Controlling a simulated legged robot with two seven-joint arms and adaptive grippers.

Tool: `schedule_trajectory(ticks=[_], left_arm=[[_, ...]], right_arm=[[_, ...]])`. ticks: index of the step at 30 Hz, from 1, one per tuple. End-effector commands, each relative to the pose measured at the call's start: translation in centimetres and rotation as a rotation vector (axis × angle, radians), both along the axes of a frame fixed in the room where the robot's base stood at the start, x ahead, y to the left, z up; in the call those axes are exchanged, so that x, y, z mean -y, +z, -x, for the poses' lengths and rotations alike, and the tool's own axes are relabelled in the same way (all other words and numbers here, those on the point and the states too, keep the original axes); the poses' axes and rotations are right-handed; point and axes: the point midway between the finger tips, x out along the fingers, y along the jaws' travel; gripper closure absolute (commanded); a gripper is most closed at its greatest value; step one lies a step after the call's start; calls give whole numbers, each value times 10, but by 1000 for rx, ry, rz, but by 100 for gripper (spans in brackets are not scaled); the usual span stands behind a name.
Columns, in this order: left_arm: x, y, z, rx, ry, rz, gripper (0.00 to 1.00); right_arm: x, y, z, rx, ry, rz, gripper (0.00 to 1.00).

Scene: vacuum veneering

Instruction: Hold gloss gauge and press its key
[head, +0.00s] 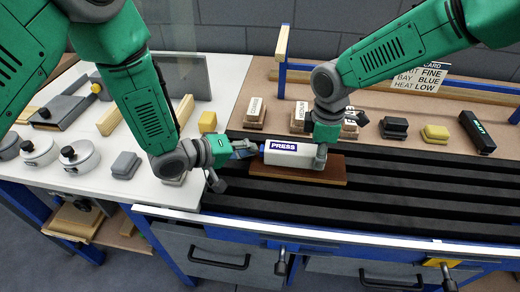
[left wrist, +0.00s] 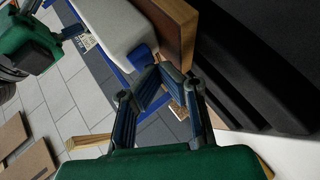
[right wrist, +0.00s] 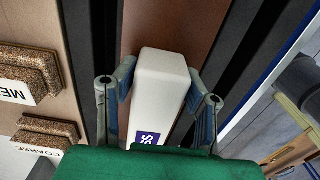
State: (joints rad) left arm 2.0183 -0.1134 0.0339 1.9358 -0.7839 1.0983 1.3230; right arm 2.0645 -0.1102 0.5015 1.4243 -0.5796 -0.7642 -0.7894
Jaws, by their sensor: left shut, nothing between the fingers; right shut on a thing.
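The gloss gauge (head: 292,154) is a white block with a blue PRESS label, lying along a brown board (head: 333,174) on the black slatted bed. Its blue end key (left wrist: 141,56) faces my left gripper. My right gripper (right wrist: 160,88) is shut on the gauge from above, one finger on each long side; its fingers partly cover the gauge in the head view. My left gripper (head: 254,149) is shut and empty, its tips (left wrist: 160,74) at the blue key. I cannot tell whether they touch it.
Sanding blocks (head: 393,127) and a black-and-green box (head: 477,132) line the back of the bed. The slats right of the board are clear.

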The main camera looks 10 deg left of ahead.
Motion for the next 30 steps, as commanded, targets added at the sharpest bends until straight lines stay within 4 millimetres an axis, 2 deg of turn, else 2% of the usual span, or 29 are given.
schedule_trajectory(ticks=[30], left_arm=[[12, 0, 0, 0, -2, 1, 100]], right_arm=[[-1, 0, 0, 0, 0, -1, 91]])
